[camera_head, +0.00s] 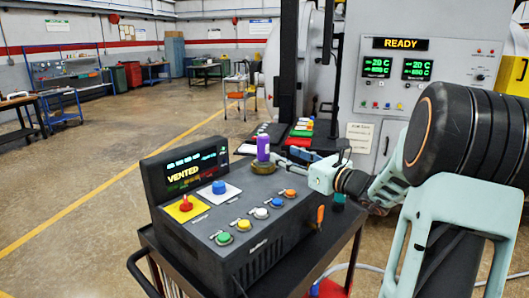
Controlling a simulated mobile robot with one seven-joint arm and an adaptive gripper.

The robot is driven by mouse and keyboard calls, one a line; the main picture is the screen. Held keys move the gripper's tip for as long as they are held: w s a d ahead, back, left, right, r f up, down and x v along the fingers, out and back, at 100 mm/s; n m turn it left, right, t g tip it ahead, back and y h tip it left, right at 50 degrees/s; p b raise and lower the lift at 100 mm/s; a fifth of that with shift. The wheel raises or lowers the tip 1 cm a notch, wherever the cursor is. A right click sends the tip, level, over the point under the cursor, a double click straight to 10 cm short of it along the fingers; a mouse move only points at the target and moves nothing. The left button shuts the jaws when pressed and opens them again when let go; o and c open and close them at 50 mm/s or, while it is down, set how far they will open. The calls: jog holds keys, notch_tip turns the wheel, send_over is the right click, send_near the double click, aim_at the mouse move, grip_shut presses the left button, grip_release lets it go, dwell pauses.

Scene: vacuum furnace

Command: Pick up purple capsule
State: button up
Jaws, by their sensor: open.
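The purple capsule (263,148) stands upright in a brass-coloured round holder (264,168) at the back of the grey control box. It has a paler top. My gripper (284,157) is just to the right of the capsule, pointing left at it. Its fingers are open, but their tips are small here and partly hard to make out. I cannot tell whether they touch the capsule or reach around it.
The control box (240,258) has a "VENTED" screen (187,172), a red button (186,204), a blue button (219,187) and several coloured knobs. It sits on a dark cart (142,272). Behind stands the furnace panel (401,73) reading "READY". Coloured items lie on a dark surface behind the capsule.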

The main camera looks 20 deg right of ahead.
aim_at(267, 147)
jog(key=p+x, duration=0.1)
jog(key=x, duration=0.4)
jog(key=shift+w+a, duration=0.1)
jog(key=shift+w, duration=0.25)
jog(key=p+x, duration=0.1)
jog(key=x, duration=0.4)
jog(key=shift+a, duration=0.25)
grip_shut()
